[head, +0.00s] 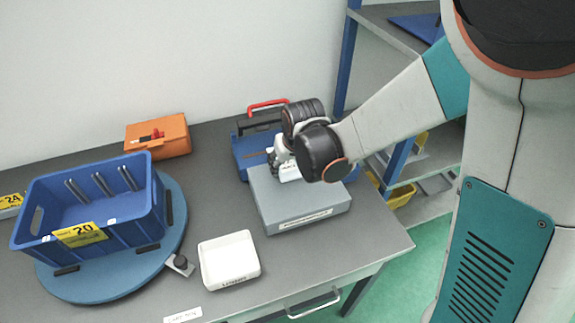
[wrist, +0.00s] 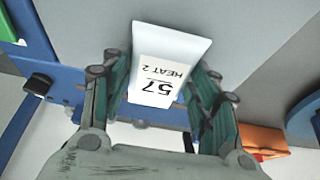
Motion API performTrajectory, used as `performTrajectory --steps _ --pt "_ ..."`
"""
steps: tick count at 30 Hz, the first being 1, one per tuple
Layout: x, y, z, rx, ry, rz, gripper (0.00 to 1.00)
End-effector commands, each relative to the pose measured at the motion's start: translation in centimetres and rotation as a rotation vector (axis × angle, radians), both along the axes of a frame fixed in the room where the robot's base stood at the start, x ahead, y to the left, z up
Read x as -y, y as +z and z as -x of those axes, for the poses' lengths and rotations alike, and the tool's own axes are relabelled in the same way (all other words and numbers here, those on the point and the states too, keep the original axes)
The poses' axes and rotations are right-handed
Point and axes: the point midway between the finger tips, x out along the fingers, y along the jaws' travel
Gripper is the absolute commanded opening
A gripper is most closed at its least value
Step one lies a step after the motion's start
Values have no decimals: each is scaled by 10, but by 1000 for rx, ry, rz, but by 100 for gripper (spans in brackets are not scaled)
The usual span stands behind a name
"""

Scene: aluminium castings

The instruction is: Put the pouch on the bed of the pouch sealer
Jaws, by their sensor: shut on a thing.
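A small white pouch (wrist: 172,60) with a label reading "HEAT 2" and "57" is between the fingers of my gripper (wrist: 157,85) in the wrist view. My gripper is shut on it. In the head view my gripper (head: 279,158) is over the back part of a grey block-like bed (head: 300,205) with a label on its front. The bed adjoins a blue body (head: 243,155) with a red handle (head: 267,104); together they look like the pouch sealer. The wrist partly hides the bed and pouch. I cannot tell whether the pouch touches the bed.
A blue crate (head: 95,240) numbered 20 sits on a round blue turntable (head: 105,287) at left. A white tray (head: 229,262) stands in front of the bed. An orange case (head: 158,136) is at the back. Shelving (head: 425,205) stands right of the table.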

Motion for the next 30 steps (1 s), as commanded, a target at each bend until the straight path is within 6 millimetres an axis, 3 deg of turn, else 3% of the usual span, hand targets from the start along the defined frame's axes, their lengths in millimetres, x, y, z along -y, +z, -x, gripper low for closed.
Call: performTrajectory --steps 9,10,12,24,30 --pt "0 -5 0 0 0 0 29" --pt "0 -4 0 0 0 0 61" --pt "0 -4 0 -1 0 0 75" --pt "0 -1 0 0 0 0 75" --pt "2 20 6 0 0 0 75"
